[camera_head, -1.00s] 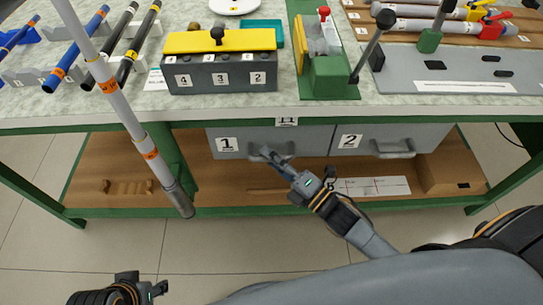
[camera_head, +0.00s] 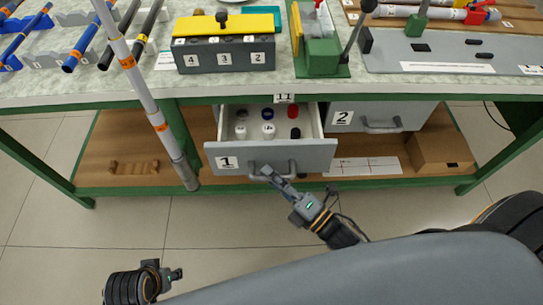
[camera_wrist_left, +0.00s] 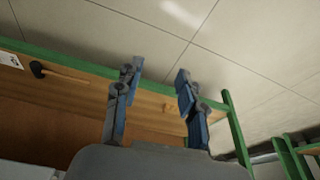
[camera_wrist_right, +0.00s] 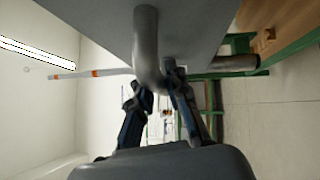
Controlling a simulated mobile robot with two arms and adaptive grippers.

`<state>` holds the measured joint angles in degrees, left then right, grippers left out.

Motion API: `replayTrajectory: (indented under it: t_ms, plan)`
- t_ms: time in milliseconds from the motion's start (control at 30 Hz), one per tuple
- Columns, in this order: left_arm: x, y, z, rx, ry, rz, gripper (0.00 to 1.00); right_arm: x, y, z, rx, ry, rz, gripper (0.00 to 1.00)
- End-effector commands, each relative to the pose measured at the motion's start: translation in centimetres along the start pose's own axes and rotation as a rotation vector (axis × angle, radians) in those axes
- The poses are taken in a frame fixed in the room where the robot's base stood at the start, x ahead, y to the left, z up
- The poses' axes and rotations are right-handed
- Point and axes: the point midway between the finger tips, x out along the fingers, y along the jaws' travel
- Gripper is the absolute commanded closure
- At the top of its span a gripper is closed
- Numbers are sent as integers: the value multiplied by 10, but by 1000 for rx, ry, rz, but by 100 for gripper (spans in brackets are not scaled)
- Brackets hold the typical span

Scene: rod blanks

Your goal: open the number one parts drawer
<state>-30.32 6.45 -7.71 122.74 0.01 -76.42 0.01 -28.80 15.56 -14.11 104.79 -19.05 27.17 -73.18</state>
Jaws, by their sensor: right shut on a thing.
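The number one parts drawer (camera_head: 300,159) stands pulled out under the bench in the head view, with its grey front marked 1. Several small white, red, blue and dark parts show inside it. My right gripper (camera_head: 268,174) is shut on the grey drawer handle (camera_head: 257,176). In the right wrist view the fingers (camera_wrist_right: 158,88) are at the curved handle (camera_wrist_right: 147,45). My left gripper (camera_head: 176,273) is at the lower left of the head view, away from the drawer. In the left wrist view its fingers (camera_wrist_left: 157,82) are apart with nothing between them.
The closed drawer marked 2 (camera_head: 378,116) is to the right. A long grey rod with orange bands (camera_head: 145,100) slants down in front of the bench at left. The floor in front is clear.

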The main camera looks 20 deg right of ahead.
Motion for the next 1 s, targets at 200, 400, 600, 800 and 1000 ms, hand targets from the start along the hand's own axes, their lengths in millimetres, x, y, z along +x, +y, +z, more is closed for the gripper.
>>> replayTrajectory:
  t_ms: [200,400,600,800,1000]
  plan:
    - [34,2,11,3,-22,3,60,-32,11,-31,3,-1,-2,100]
    - [52,3,18,5,-30,5,60,-49,15,-49,1,-1,0,100]
    - [60,3,22,6,-34,5,60,-56,16,-56,-1,0,1,100]
    - [61,3,23,6,-32,5,60,-57,16,-57,-2,0,2,100]
    - [61,3,23,6,-33,5,60,-57,16,-56,-1,0,1,79]
